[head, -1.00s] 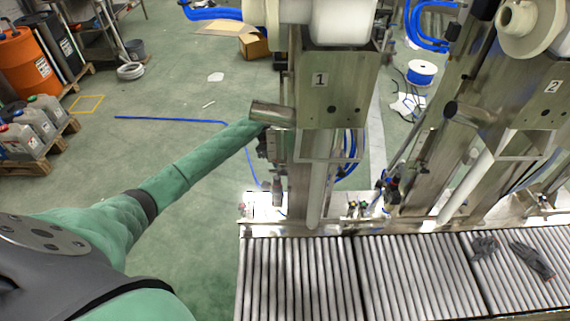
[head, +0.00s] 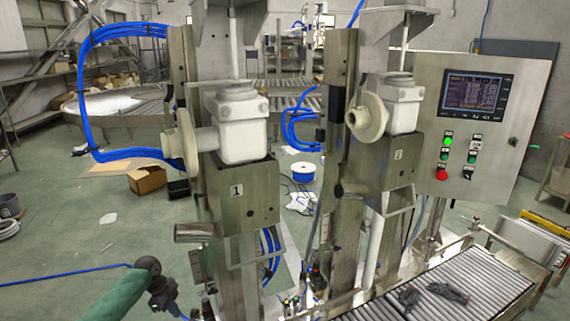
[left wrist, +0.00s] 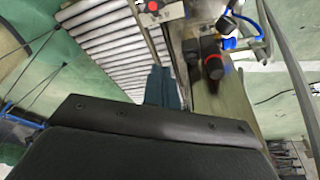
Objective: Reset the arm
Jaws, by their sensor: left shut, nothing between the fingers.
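My left arm's green sleeve (head: 116,298) comes in at the lower left of the head view. My left gripper (head: 158,288), dark and small, is at its end, left of the foot of filling station 1 (head: 236,190). In the left wrist view the gripper (left wrist: 163,86) shows as a blue-grey pair of fingers held together, shut, with nothing between them. Below it in that view are rollers and machine parts. Station 2 (head: 400,155) stands to the right of station 1. My right gripper is in neither view.
A roller conveyor (head: 470,275) runs along the lower right, with dark gloves (head: 448,292) on it. A control cabinet (head: 480,125) with a screen stands behind. A cardboard box (head: 146,180) and blue hose spool (head: 303,172) are on the floor. Open green floor (head: 80,235) lies left.

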